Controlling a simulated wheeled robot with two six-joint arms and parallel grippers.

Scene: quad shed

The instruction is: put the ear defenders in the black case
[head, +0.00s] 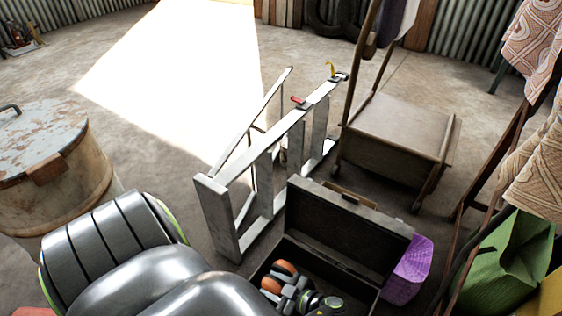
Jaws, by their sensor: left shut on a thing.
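The black case (350,228) stands open at the bottom centre, its lid raised at the back and its dark inside facing me. The ear defenders, with orange cups (285,267), are in or just over the case opening, partly covered by my gripper. My left gripper (286,285) is shut on the ear defenders. I cannot tell whether they touch the case floor. The front of the case is cut off by the frame and by my arm. My right gripper is not in view.
A purple bag (407,270) touches the case's right side. A rusty drum (50,160) stands left; a green bag (510,255) is at right. Open floor lies further back.

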